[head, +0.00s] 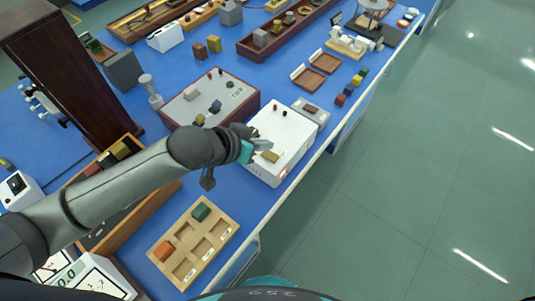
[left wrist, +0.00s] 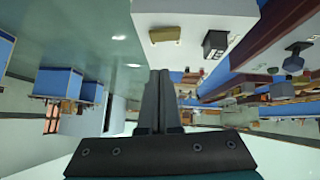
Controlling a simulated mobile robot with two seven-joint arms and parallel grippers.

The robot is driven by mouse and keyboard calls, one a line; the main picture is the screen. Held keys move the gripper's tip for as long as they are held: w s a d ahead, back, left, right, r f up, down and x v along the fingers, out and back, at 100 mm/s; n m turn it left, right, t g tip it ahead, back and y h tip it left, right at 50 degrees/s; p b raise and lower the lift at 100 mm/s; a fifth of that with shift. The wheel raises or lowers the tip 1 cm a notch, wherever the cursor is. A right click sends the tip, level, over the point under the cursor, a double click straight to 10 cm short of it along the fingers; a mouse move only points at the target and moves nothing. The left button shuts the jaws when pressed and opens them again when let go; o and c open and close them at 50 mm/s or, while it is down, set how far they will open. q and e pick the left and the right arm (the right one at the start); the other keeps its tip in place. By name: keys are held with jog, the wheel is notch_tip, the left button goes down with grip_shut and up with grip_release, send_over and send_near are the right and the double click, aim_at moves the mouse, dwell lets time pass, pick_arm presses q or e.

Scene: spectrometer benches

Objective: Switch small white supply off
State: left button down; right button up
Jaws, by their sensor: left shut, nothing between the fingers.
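The small white supply (head: 290,133) is a low white box near the front edge of the blue bench. On its top are small posts at the far end and an olive-yellow piece (head: 270,156) near the front; a small red spot shows by its front corner. My left gripper (head: 262,145) is shut and empty, just over the top, close to the yellow piece; I cannot tell if it touches. In the left wrist view the closed fingers (left wrist: 159,75) point toward the white box (left wrist: 192,12), with the yellow piece (left wrist: 165,34) and a black part (left wrist: 215,43) on it. My right gripper is not in view.
A larger box with a wooden frame (head: 245,77) and an "OFF" label stands behind the supply. A grey-white device (head: 318,112) sits right beside it. A wooden sorting tray (head: 158,250) lies left of it. The floor beyond the bench edge is clear.

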aim_at(276, 154)
pick_arm(q)
jog(key=f, duration=0.2)
jog(key=d+f, duration=0.1)
jog(key=f, duration=0.1)
jog(key=shift+w+f+b, duration=0.1)
jog(key=shift+f+b, duration=0.3)
